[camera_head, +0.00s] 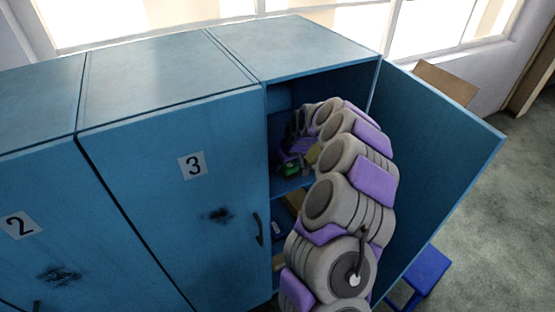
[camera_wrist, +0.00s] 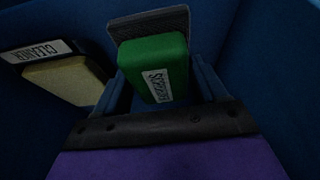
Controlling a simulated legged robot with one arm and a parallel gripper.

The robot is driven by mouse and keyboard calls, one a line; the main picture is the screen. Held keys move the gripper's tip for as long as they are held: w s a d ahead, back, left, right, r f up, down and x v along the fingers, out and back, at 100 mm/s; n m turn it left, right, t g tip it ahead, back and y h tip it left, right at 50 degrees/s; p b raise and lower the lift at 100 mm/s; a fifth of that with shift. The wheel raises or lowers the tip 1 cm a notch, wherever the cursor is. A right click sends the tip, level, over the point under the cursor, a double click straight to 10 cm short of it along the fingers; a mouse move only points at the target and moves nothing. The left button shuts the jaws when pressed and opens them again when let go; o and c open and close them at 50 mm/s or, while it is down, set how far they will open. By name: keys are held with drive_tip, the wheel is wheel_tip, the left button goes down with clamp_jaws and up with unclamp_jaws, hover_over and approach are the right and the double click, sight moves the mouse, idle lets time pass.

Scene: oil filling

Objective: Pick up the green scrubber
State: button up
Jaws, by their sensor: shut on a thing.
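The green scrubber (camera_wrist: 150,62) is a green block with a white label and a grey pad at its far end, seen in the wrist view. My gripper (camera_wrist: 158,88) is shut on it, with one finger on each side of the green body. In the head view my arm reaches into the open blue locker, and the green scrubber (camera_head: 291,169) shows small and dark at the arm's end on the upper shelf level. The fingers are too small and dark to make out there.
A cream block with a black top labelled CLEANER (camera_wrist: 62,80) lies just left of the scrubber. The open locker door (camera_head: 440,150) stands right of my arm. Closed locker door 3 (camera_head: 180,190) is on the left. A lower shelf holds items, partly hidden. A blue stool (camera_head: 428,268) stands on the floor.

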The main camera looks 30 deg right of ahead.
drive_tip(key=s+d+r, duration=0.1)
drive_tip(key=s+d, duration=0.3)
drive_tip(key=s, duration=0.6)
drive_tip(key=shift+d+p, duration=0.35)
drive_tip(key=shift+d, duration=0.05)
drive_tip(key=shift+s, duration=0.1)
